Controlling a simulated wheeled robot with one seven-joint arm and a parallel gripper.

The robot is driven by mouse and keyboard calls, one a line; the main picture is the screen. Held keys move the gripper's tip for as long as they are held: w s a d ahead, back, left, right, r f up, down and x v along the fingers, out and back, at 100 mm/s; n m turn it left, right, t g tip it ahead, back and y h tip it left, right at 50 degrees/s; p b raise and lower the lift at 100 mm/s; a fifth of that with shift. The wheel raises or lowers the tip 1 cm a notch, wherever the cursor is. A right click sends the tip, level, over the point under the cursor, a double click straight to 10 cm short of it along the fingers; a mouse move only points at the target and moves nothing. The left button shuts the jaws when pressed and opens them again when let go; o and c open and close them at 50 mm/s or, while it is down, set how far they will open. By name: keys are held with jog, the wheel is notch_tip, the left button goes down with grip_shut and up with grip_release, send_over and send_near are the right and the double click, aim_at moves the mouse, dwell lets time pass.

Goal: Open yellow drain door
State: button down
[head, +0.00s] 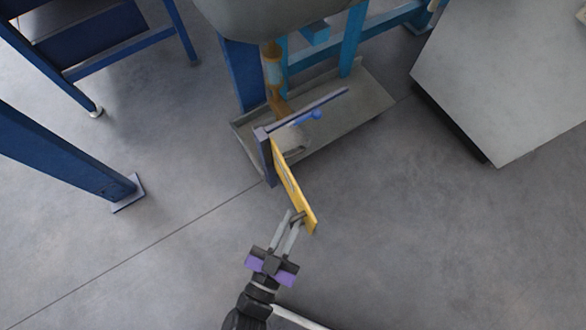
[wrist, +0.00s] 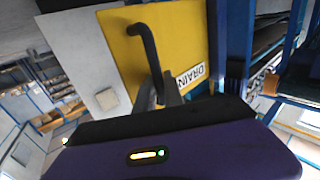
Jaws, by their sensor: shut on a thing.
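The yellow drain door (head: 293,187) stands swung out from its blue frame (head: 266,152), seen nearly edge-on in the head view. In the wrist view the yellow door (wrist: 187,44) fills the upper middle, with a "DRAIN" label (wrist: 189,76) and a dark bent handle (wrist: 146,52). My gripper (head: 298,217) is at the door's free end, shut on the handle. In the wrist view my gripper's fingers (wrist: 160,98) meet the lower part of the handle; the exact contact is partly hidden.
A grey tray (head: 365,108) lies on the floor behind the door, under a pipe (head: 272,70) and a grey vessel (head: 275,15). A blue post foot (head: 128,193) stands to the left. A grey box (head: 505,80) stands at the upper right. Floor around the door's right side is clear.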

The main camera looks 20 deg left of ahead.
jog(key=shift+w+a+r, duration=0.1)
jog(key=shift+a, duration=0.1)
jog(key=c, duration=1.5)
grip_release()
jog(key=shift+o, duration=0.2)
jog(key=shift+d, duration=0.1)
jog(key=s+p, duration=0.1)
jog(key=s, duration=0.7)
jog(key=shift+p, duration=0.4)
jog(key=shift+w, duration=0.1)
